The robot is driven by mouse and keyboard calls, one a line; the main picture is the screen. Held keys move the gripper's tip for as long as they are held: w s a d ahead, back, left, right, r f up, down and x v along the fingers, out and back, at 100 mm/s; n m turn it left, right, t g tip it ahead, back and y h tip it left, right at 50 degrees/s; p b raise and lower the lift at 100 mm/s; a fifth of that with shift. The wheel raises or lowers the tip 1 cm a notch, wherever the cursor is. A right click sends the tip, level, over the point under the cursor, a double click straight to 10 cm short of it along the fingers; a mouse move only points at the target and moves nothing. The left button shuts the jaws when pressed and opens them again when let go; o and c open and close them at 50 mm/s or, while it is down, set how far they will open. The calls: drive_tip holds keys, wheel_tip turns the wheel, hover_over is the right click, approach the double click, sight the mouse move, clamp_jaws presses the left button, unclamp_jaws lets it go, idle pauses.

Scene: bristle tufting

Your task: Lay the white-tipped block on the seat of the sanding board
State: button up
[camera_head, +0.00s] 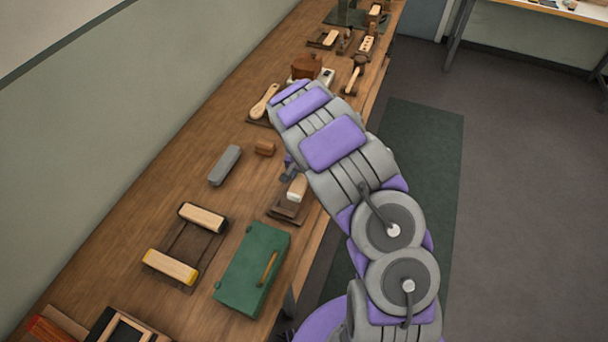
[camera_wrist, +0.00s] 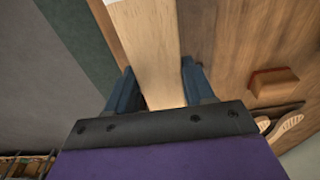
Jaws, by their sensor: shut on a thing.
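The white-tipped block (camera_head: 297,188) is pale wood. It is in my gripper (camera_head: 289,170), which is partly hidden behind my arm in the head view. In the wrist view my gripper (camera_wrist: 158,88) has its two blue-grey fingers on either side of the block (camera_wrist: 148,45), whose white end shows at the top edge. A small dark brown board (camera_head: 287,213), seemingly the sanding board, lies near the bench's front edge, just below the block in the picture. I cannot tell whether the block touches it.
A dark rack (camera_head: 188,243) holds a yellow-tipped block (camera_head: 170,266) and a dark-ended block (camera_head: 202,217). A green box (camera_head: 253,268) stands near the front edge. A grey bar (camera_head: 225,165) and a small brown block (camera_head: 264,147) lie farther back. Bare bench lies between them.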

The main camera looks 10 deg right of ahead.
drive_tip(key=shift+a, duration=2.9)
drive_tip(key=shift+d, duration=0.75)
drive_tip(key=shift+a+f, duration=0.15)
drive_tip(key=shift+a, duration=0.35)
drive_tip(key=shift+a+f, duration=0.15)
drive_tip(key=shift+f, duration=0.1)
drive_tip(key=shift+d+f+b, duration=0.35)
drive_tip(key=shift+d+f, duration=0.15)
drive_tip(key=shift+f, duration=0.05)
drive_tip(key=shift+a+f, duration=0.4)
drive_tip(key=shift+f, duration=0.25)
drive_tip(key=shift+s+d+f, duration=0.1)
drive_tip(key=shift+f, duration=0.1)
